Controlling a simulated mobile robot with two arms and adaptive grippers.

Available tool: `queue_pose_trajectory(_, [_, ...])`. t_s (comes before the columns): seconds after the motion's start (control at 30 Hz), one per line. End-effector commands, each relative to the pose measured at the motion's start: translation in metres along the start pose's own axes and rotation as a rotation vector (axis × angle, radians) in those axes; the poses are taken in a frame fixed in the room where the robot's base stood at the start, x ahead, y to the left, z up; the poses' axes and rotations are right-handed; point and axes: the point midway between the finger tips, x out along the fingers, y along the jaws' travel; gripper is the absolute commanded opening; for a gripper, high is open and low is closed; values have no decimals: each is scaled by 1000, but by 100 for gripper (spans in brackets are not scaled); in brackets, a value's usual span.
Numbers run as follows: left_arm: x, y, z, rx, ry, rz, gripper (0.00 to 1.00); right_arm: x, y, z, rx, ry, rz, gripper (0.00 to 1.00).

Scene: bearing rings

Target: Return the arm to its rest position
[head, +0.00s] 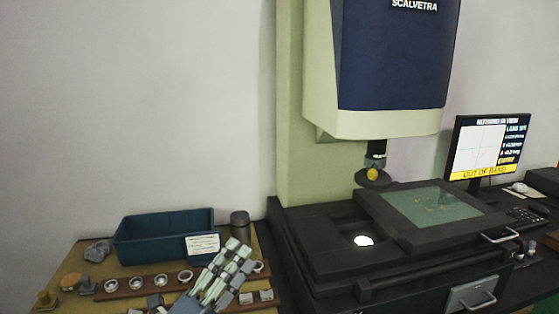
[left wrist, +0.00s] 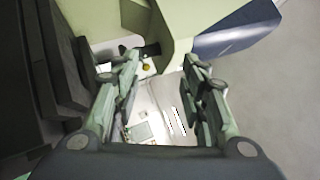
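My left gripper (head: 236,252) is raised over the right part of the wooden bench at the bottom of the head view, with its fingers pointing up. In the left wrist view the two fingers (left wrist: 160,62) stand apart with nothing between them, so it is open and empty. Several metal bearing rings, one of them a ring (head: 160,280), stand in a row on a brown strip (head: 118,290) left of the gripper. The gripper hides part of this row. My right gripper is in neither view.
A blue bin (head: 150,238) with a white label and a dark cylinder (head: 240,224) stand behind the gripper. The large measuring machine (head: 390,60) with its glass stage (head: 430,206) rises at the right. A monitor (head: 490,148) reads "OUT OF BAND". The air above the bin is clear.

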Motion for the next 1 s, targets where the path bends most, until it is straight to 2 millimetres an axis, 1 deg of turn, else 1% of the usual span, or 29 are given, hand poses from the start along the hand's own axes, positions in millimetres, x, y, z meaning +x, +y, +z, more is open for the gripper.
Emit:
queue_pose_trajectory(0.03, [-11,9,15,-107,-103,35,40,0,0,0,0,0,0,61])
queue_pose_trajectory(0.1, [-28,25,35,-251,-246,90,40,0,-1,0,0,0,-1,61])
queue_pose_trajectory(0.17, [-48,42,50,-372,-368,143,40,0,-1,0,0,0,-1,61])
queue_pose_trajectory(0.2, [-62,55,57,-454,-448,182,40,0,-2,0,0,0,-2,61])
queue_pose_trajectory(0.27, [-88,76,65,-571,-568,245,40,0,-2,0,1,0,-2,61])
queue_pose_trajectory(0.3, [-106,90,67,-648,-647,289,40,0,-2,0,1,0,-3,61])
queue_pose_trajectory(0.37, [-136,111,66,-760,-764,361,40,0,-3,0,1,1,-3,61])
queue_pose_trajectory(0.4, [-158,125,62,-833,-840,413,40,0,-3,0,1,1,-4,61])
queue_pose_trajectory(0.47, [-191,144,53,-938,-955,494,40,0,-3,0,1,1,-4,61])
queue_pose_trajectory(0.5, [-213,154,44,-1004,-1028,549,40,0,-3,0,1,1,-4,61])
queue_pose_trajectory(0.57, [-246,166,27,-1095,-1131,633,40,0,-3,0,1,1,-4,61])
queue_pose_trajectory(0.6, [-266,173,15,-1148,-1194,688,40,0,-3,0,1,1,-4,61])
queue_pose_trajectory(0.67, [-293,178,-3,-1217,-1277,763,40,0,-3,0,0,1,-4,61])
queue_pose_trajectory(0.7, [-309,181,-15,-1256,-1327,812,40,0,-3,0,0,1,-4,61])
queue_pose_trajectory(0.8, [-345,181,-44,-1341,-1438,928,40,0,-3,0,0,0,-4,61])
queue_pose_trajectory(0.9, [-377,176,-74,-1409,-1535,1040,40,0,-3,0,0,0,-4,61])
queue_pose_trajectory(0.97, [-394,171,-91,-1445,-1588,1107,40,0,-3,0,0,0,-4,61])
queue_pose_trajectory(1.0, [-401,173,-97,-1456,-1610,1134,40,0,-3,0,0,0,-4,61])
